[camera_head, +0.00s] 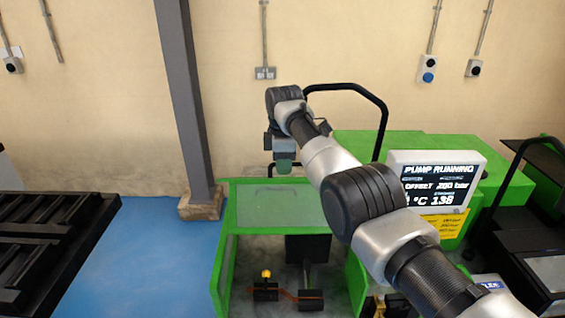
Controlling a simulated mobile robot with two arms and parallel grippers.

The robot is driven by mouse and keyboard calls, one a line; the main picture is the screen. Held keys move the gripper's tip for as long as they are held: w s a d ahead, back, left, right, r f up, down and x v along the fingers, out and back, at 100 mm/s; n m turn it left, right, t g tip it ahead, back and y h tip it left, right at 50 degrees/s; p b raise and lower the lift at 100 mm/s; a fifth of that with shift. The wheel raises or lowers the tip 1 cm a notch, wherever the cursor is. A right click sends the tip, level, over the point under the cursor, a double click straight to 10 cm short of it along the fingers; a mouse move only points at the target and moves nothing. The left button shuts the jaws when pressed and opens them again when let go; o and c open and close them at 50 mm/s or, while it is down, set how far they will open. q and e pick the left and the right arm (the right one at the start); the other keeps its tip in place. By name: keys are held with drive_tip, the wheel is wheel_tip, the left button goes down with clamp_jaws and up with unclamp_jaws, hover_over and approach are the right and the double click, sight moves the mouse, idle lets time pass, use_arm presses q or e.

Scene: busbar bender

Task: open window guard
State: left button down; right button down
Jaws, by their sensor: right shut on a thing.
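The window guard (265,208) is a see-through panel in a green frame on the bending machine, left of the display. My right arm reaches in from the lower right, across the machine. My right gripper (284,166) points down at the far, upper edge of the guard and is shut on it. The fingertips are small and partly hidden by the gripper body, so the exact grip point is unclear. Below the panel, the front of the machine is open to view, with black blocks (266,292) and an orange-brown bar inside. My left gripper is not in view.
A display (437,180) reading "PUMP RUNNING" stands right of the guard, close to my arm. A black tube rail (383,118) arches behind. A grey column (184,100) stands left. Black racks (50,235) lie at far left; blue floor (150,260) between is clear.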

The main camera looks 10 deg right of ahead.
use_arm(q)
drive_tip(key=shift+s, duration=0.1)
use_arm(e)
drive_tip(key=shift+s+f, duration=0.2)
drive_tip(key=shift+f, duration=0.05)
drive_tip(key=c, duration=1.4)
unclamp_jaws()
drive_tip(key=shift+c, duration=0.2)
drive_tip(key=shift+o, duration=1.2)
drive_tip(key=shift+w, duration=0.2)
